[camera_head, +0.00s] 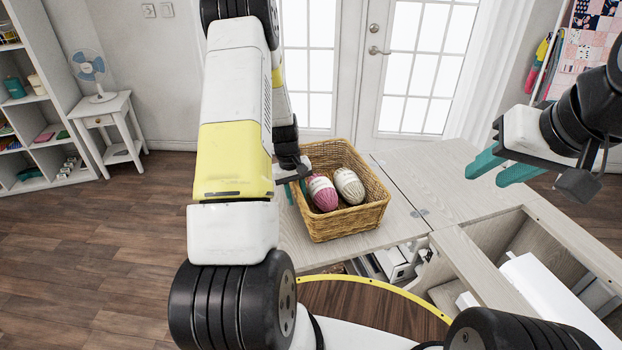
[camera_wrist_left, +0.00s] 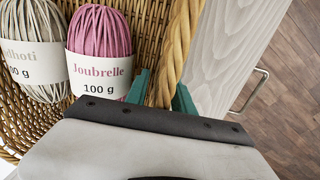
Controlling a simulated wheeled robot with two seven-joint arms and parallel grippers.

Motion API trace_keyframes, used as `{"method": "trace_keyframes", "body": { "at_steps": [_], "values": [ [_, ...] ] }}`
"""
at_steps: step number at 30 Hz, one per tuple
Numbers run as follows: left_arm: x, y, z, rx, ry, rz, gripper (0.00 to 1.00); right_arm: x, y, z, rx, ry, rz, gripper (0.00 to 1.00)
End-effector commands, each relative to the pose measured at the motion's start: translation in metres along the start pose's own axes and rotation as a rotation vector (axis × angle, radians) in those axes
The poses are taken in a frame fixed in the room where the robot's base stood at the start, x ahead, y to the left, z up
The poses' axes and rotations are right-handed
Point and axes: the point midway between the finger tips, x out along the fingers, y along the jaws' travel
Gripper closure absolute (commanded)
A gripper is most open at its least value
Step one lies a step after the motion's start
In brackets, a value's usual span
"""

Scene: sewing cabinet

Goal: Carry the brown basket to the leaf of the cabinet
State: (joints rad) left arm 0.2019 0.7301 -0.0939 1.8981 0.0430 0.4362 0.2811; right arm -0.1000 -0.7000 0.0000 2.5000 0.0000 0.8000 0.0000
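The brown basket (camera_head: 345,222) is woven wicker and holds a pink yarn ball (camera_head: 322,193) and a grey-beige one (camera_head: 349,186). It stands upright at the cabinet leaf (camera_head: 405,226), over its left part; I cannot tell whether a small gap is beneath it. My left gripper (camera_head: 291,190) is at the basket's left wall. In the left wrist view its teal fingers (camera_wrist_left: 160,92) lie on both sides of the braided rim (camera_wrist_left: 178,45), closed on it. My right gripper (camera_head: 503,168) is open and empty, above the cabinet's right part.
The cabinet top (camera_head: 440,172) continues right of a hinged seam, with an open compartment holding a white object (camera_head: 550,290). A white side table with a fan (camera_head: 90,68) and a shelf stand far left. Glass doors are behind. The leaf right of the basket is clear.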

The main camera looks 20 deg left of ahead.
Motion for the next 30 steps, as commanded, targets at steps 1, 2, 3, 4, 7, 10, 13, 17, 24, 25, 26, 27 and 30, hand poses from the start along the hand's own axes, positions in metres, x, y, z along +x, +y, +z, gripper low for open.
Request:
{"method": "trace_keyframes", "body": {
  "at_steps": [1, 2, 3, 4, 7, 10, 13, 17, 24, 25, 26, 27, 30],
  "values": [
    [0.0, 0.0, 0.0, 0.0, 0.0, 0.0, 0.71, 0.0, 0.0, 0.0, 0.0, 0.0, 0.0, 0.64],
    [0.0, 0.0, 0.0, 0.0, 0.0, 0.0, 0.71, 0.0, 0.0, 0.0, 0.0, 0.0, 0.0, 0.64],
    [0.0, 0.0, 0.0, 0.0, 0.0, 0.0, 0.71, 0.0, 0.0, 0.0, 0.0, 0.0, 0.0, 0.64],
    [0.0, 0.0, 0.0, 0.0, 0.0, 0.0, 0.71, 0.0, 0.0, 0.0, 0.0, 0.0, 0.0, 0.64],
    [-0.001, 0.0, 0.0, 0.0, 0.0, 0.0, 0.71, 0.0, 0.0, 0.0, 0.0, 0.0, 0.0, 0.64],
    [-0.007, 0.001, 0.0, 0.0, 0.001, 0.0, 0.71, 0.0, 0.0, 0.0, 0.0, 0.0, 0.0, 0.64],
    [-0.022, 0.001, -0.001, 0.0, 0.004, 0.001, 0.71, 0.0, 0.0, 0.0, 0.0, 0.0, 0.0, 0.64],
    [-0.05, 0.001, -0.001, 0.0, 0.005, 0.001, 0.71, 0.0, 0.0, 0.0, 0.0, 0.0, 0.0, 0.64],
    [-0.099, 0.001, -0.001, 0.0, 0.004, 0.001, 0.71, 0.0, 0.0, 0.0, 0.0, 0.0, 0.0, 0.64],
    [-0.103, 0.001, -0.001, 0.0, 0.003, 0.001, 0.71, 0.0, 0.0, 0.0, 0.0, 0.0, 0.0, 0.64],
    [-0.108, 0.001, -0.001, 0.0, 0.003, 0.001, 0.71, 0.0, 0.0, 0.0, 0.0, 0.0, 0.0, 0.64],
    [-0.112, 0.001, -0.001, 0.0, 0.003, 0.001, 0.71, 0.0, 0.0, 0.0, 0.0, 0.0, 0.0, 0.64],
    [-0.121, 0.001, 0.0, 0.001, 0.002, 0.001, 0.71, 0.0, 0.0, 0.0, 0.0, 0.0, 0.0, 0.64]
  ]
}}
